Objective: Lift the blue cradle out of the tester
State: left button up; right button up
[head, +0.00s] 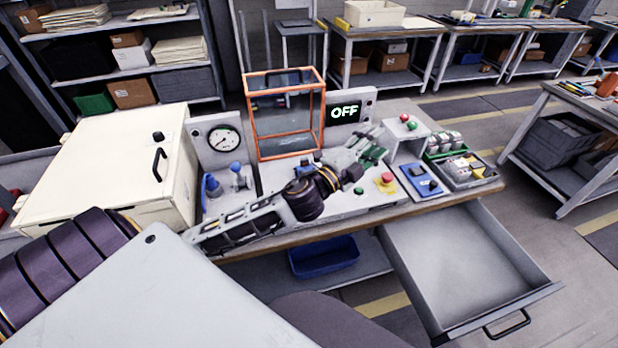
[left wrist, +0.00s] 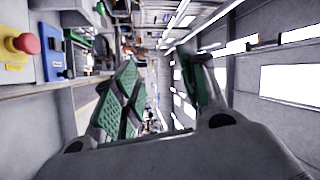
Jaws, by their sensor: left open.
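The tester stands on the bench, with an orange-framed clear guard (head: 258,135), a display (head: 345,112) reading OFF and a white base. I cannot clearly make out a blue cradle inside the guard. A flat blue piece (head: 422,180) with dark parts on it lies right of the red emergency stop (head: 387,178); I cannot tell whether it is the cradle. My left gripper (head: 366,150) is open and empty, above the tester base right of the guard. Its green-padded fingers (left wrist: 165,90) stand apart in the left wrist view. My right gripper is not in view.
A cream cabinet (head: 105,175) stands at left, next to a round gauge (head: 223,138) and blue-handled valves. A grey parts tray (head: 468,170) is on the right. A drawer (head: 465,265) is pulled open below the bench. A blue bin (head: 325,257) is on the lower shelf.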

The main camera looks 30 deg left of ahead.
pick_arm(q)
jog(key=s+d+r+m+g+h, duration=0.3)
jog(key=d+m+g+h, duration=0.55)
jog(key=m, duration=0.85)
jog(key=s+a+f+m+g+y, duration=0.2)
jog(key=a+f+m+g+y, duration=0.3)
jog(key=a+f+m, duration=0.45)
jog(key=a+f+g+y, duration=0.15)
jog(key=a+y, duration=0.45)
jog(key=a, duration=1.2)
jog(key=shift+g+h, duration=0.25)
jog(key=shift+g, duration=0.05)
jog(key=x, duration=0.7)
jog(key=shift+s+a+p, duration=0.1)
jog(key=shift+s+p, duration=0.05)
jog(key=shift+p, duration=0.2)
jog(key=shift+f, duration=0.55)
jog(key=shift+m, duration=0.25)
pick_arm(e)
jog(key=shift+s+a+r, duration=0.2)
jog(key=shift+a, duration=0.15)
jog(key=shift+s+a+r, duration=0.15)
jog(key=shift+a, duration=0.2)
